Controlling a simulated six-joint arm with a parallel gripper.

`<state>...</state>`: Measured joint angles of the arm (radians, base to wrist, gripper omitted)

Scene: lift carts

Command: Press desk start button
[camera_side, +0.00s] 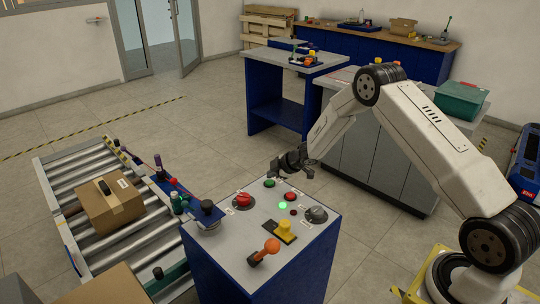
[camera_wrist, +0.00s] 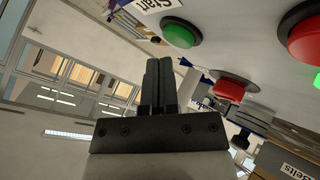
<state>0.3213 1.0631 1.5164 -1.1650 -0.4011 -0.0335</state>
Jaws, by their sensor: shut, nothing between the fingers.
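The start button is a green push button (camera_wrist: 182,33) with a "Start" label beside it, at the top of the wrist view. In the side view the green button (camera_side: 269,183) is near the back edge of the control desk (camera_side: 258,272). My gripper (camera_side: 278,170) is above the back edge of the desk, close to the green button and apart from it as far as I can tell. In the wrist view my gripper (camera_wrist: 160,62) has its dark fingers together and empty, with the green button to the upper right of the tips.
A red button (camera_side: 290,196) is beside the green one. The desk also has a red mushroom button (camera_side: 243,200), a grey dome (camera_side: 316,214), a yellow switch (camera_side: 286,229) and an orange lever (camera_side: 267,249). A roller conveyor (camera_side: 130,240) with a cardboard box (camera_side: 110,204) is at left.

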